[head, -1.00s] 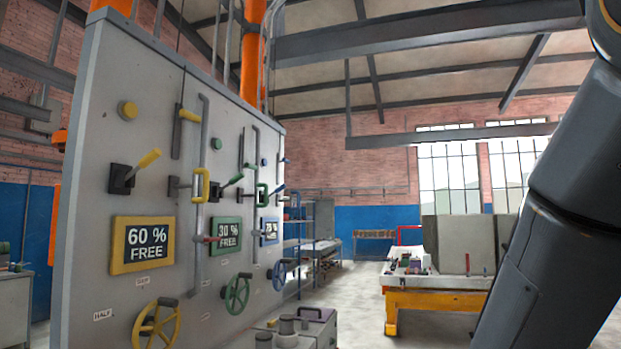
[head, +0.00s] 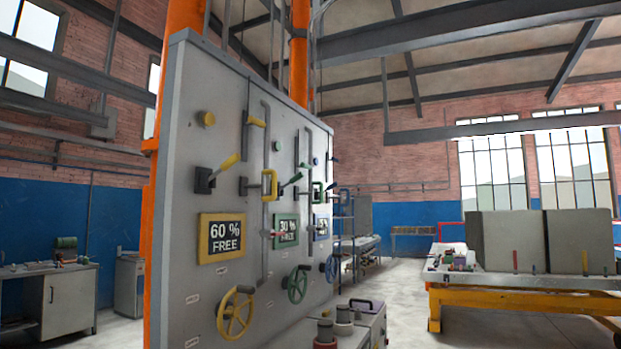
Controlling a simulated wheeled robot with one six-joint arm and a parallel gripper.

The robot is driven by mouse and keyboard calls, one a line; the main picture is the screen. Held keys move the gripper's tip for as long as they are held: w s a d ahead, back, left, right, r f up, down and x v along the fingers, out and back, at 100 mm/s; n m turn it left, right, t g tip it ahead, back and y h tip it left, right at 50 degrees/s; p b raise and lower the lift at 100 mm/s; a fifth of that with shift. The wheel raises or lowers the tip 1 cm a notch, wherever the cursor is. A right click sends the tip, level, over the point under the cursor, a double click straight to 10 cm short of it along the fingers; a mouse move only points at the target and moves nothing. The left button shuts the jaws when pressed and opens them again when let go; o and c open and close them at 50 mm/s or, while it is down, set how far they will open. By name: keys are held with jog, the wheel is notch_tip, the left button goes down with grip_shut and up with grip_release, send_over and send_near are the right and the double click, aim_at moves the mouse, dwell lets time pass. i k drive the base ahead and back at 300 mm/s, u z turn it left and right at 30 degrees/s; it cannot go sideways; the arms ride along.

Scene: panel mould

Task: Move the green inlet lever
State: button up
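A grey upright panel (head: 190,120) carries yellow, green and blue sets of controls and stands left of centre in the head view. In the green set, a lever with a grey-green grip (head: 292,179) tilts up to the right from its dark mount. A green U-shaped handle (head: 317,190) is on a pipe to its right. Small labels are too blurred to show which one is the inlet lever. Below are a green-framed display (head: 286,231) reading "30 % FREE" and a green handwheel (head: 297,284). My gripper is out of view.
A grey cabinet with cylinders (head: 345,325) stands on the floor at the panel's right foot. A yellow-framed cart (head: 500,298) with grey blocks stands at the right. A workbench (head: 60,300) is at the far left. Bare floor lies between cabinet and cart.

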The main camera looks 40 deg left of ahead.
aim_at(300, 176)
jog(key=u, duration=0.05)
jog(key=i, duration=1.45)
jog(key=u, duration=0.85)
jog(key=i, duration=0.9)
jog(key=u, duration=1)
